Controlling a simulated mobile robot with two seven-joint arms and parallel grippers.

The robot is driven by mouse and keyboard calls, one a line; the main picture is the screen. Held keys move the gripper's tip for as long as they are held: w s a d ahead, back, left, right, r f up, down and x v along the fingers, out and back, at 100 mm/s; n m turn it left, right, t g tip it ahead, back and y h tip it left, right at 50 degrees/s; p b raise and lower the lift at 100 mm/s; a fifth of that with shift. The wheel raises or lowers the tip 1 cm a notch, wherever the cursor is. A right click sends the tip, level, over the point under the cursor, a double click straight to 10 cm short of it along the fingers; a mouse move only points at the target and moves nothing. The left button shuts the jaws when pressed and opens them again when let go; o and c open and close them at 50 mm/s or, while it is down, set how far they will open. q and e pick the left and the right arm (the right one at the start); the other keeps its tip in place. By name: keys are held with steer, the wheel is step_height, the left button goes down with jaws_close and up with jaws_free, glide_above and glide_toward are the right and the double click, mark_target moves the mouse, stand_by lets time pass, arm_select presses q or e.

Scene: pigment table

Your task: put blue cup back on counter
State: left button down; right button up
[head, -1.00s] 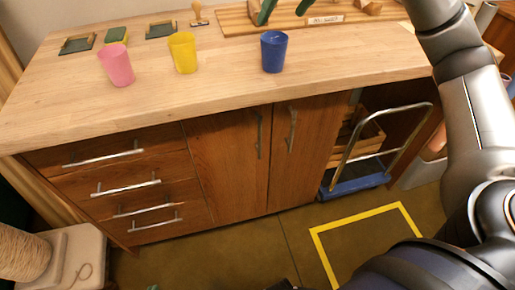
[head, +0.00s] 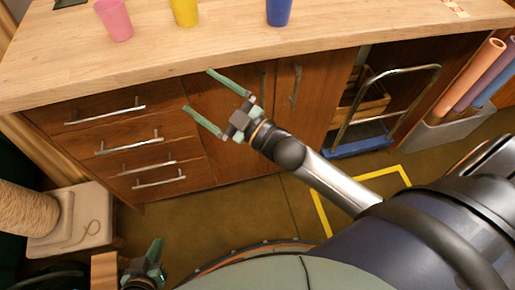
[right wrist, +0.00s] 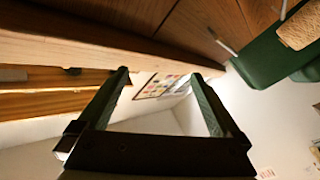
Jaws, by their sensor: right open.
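The blue cup (head: 279,12) stands upright on the wooden counter (head: 210,42), its top cut off by the head view's upper edge. My right gripper (head: 198,90) is open and empty. It is in front of the cabinet doors, lower in the picture than the counter edge and apart from the cup. In the right wrist view its two fingers (right wrist: 160,85) are spread with nothing between them. My left gripper (head: 153,262) is low at the bottom left, far from the cup; I cannot tell whether its fingers are apart.
A pink cup (head: 114,20) and a yellow cup (head: 185,11) stand left of the blue one. Drawers with metal handles (head: 130,143) and a blue-based trolley (head: 358,146) are below the counter. A bin of rolls (head: 440,130) is at right.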

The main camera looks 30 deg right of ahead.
steer(key=s+d+f+m+g+h, duration=0.1)
steer(key=s+f+m+g+h, duration=0.2)
steer(key=s+f, duration=0.5)
steer(key=s+d+f+m+g+h, duration=0.2)
steer(key=s+f+m+g, duration=0.3)
steer(key=s+f, duration=0.4)
step_height(320, 180, down, 7)
steer(key=shift+r+m+g+h, duration=0.1)
steer(key=shift+m+g+h, duration=0.3)
steer(key=shift+m, duration=0.2)
arm_select(q)
steer(key=s+a+r+p, duration=0.1)
steer(key=a+r+p, duration=0.2)
steer(key=r+p, duration=0.9)
steer(key=p, duration=0.4)
steer(key=shift+s+r+y, duration=0.15)
steer(key=shift+r+y, duration=0.05)
steer(key=shift+y, duration=0.2)
arm_select(e)
step_height(320, 180, up, 12)
steer(key=s+d, duration=0.1)
steer(key=d, duration=0.1)
steer(key=shift+s+d+r+h, duration=0.15)
steer(key=shift+s+d+h, duration=0.05)
steer(key=shift+d+h, duration=0.2)
